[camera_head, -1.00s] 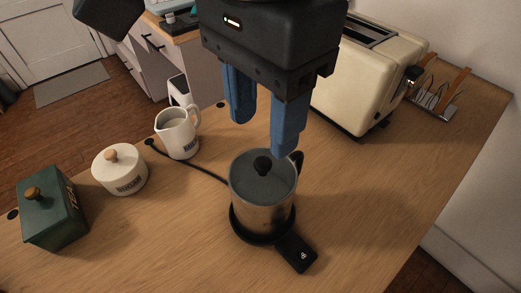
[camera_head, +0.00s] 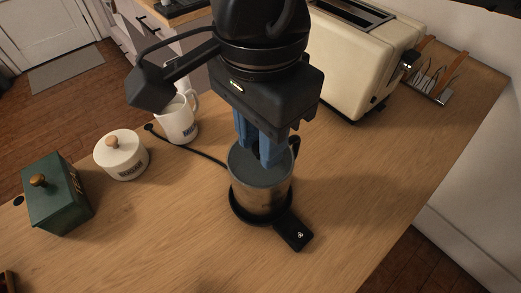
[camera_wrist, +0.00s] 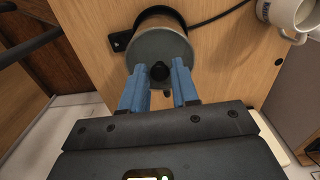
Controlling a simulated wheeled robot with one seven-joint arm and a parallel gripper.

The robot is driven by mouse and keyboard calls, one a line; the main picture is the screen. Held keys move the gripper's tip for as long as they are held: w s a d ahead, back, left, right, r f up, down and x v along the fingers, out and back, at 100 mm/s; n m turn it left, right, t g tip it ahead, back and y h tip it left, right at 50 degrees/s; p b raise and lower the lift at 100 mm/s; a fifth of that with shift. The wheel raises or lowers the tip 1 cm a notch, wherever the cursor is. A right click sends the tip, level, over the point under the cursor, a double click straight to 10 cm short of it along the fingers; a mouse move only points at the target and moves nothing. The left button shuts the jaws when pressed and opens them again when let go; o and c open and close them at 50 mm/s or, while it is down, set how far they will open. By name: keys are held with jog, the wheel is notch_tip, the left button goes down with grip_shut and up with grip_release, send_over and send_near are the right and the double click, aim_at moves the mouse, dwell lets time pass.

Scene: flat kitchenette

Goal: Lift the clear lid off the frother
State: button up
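The frother (camera_head: 262,198) is a steel jug with a dark handle, upright on a round black base on the wooden counter. Its clear, greyish lid (camera_head: 245,168) sits on top. In the wrist view the lid (camera_wrist: 165,47) shows a round black knob (camera_wrist: 160,72). My gripper (camera_head: 257,155) points down over the lid with its blue fingers at knob height. In the wrist view my gripper (camera_wrist: 156,68) is open, one finger on each side of the knob, with gaps visible. In the head view the fingers mostly hide the knob.
A cream toaster (camera_head: 360,65) stands behind to the right, with a metal rack (camera_head: 432,85) beyond it. A white mug (camera_head: 178,122), a white sugar pot (camera_head: 121,157) and a green box (camera_head: 58,195) stand to the left. The front of the counter is clear.

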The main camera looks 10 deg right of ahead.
grip_shut()
jog(key=shift+r, duration=0.1)
